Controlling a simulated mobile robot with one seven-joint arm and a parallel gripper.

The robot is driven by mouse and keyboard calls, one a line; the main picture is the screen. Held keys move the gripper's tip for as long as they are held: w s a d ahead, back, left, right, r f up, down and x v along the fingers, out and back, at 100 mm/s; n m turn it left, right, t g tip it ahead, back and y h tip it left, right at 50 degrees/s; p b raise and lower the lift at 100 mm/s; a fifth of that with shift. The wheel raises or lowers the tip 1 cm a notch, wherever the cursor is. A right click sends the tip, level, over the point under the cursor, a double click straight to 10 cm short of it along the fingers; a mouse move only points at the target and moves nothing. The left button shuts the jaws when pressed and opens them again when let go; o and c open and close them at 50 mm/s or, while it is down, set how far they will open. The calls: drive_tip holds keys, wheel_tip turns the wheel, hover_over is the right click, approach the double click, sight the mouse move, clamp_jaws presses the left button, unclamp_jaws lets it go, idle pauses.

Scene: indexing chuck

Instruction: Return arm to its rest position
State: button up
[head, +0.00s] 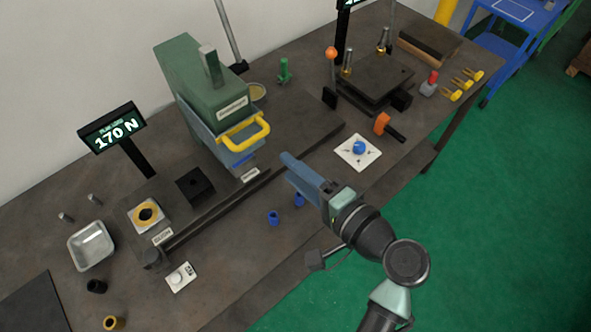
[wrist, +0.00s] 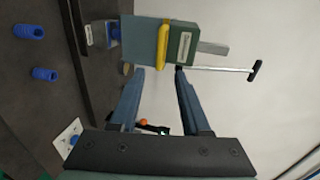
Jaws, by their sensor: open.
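My arm (head: 365,228) reaches in from the lower right of the head view, over the table's front edge. My gripper (head: 288,163) points toward the green press with the yellow handle. In the wrist view my gripper (wrist: 160,85) has its two blue-grey fingers apart with nothing between them. The green press (head: 205,85) stands ahead of the fingers, apart from them; it also shows in the wrist view (wrist: 180,45). Its yellow handle (head: 245,132) is on the near side.
A display (head: 112,128) reads 170 N. Two blue cylinders (head: 273,217) (head: 299,199) stand near my gripper. A white plate with a blue knob (head: 358,148) and an orange-headed hammer (head: 384,124) lie to the right. Green floor (head: 490,220) beyond the table is open.

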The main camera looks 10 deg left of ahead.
idle(0.3)
drive_tip(key=w+d+r+n+t+h, duration=0.1)
drive_tip(key=w+r+n+t+h, duration=0.15)
drive_tip(key=r, duration=0.65)
drive_tip(key=w+d+r+n+t+h+b, duration=0.1)
drive_tip(key=w+r+t+h, duration=0.15)
drive_tip(key=r, duration=0.55)
drive_tip(key=w+d+r+n+t+h, duration=0.2)
drive_tip(key=w+r+t, duration=0.2)
drive_tip(key=r, duration=0.5)
drive_tip(key=s+r+t+h, duration=0.1)
drive_tip(key=s+r+t, duration=0.2)
drive_tip(key=r, duration=0.4)
drive_tip(key=s+d+r+n+t+h, duration=0.1)
drive_tip(key=s+r+t+h, duration=0.1)
drive_tip(key=s+r, duration=0.4)
drive_tip(key=s+d+r+n+t+h, duration=0.1)
drive_tip(key=s+r, duration=0.4)
drive_tip(key=r, duration=0.5)
drive_tip(key=t+h, duration=0.1)
drive_tip(key=t, duration=0.1)
drive_tip(key=shift+t+b, duration=0.3)
drive_tip(key=shift+t, duration=0.1)
drive_tip(key=shift+w+d, duration=0.1)
